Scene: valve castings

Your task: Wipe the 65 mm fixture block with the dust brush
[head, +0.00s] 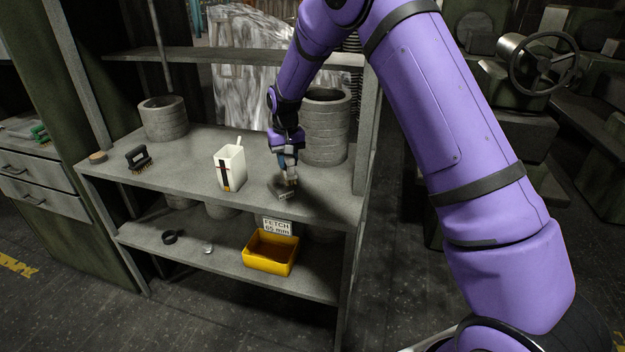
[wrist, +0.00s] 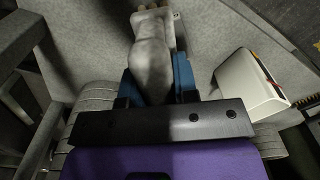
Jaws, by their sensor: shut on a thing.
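My gripper (head: 288,166) points down over the right part of the upper shelf, shut on what appears to be the dust brush (head: 291,180). Its tan lower end shows under the fingers in the head view. In the wrist view its pale grey body (wrist: 152,55) sits between the blue fingers and hides its far end. A small grey block (head: 282,194), likely the fixture block, lies on the shelf right beneath the brush. Part of a grey piece with a hole (wrist: 179,17) shows beside the brush tip in the wrist view. I cannot tell whether brush and block touch.
A white holder (head: 230,167) stands left of my gripper. A ribbed grey cylinder (head: 325,130) stands close behind on the right. A black-handled brush (head: 138,158) and another cylinder (head: 164,118) are further left. A yellow bin (head: 270,254) with a "FETCH 65 mm" sign (head: 277,226) is below.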

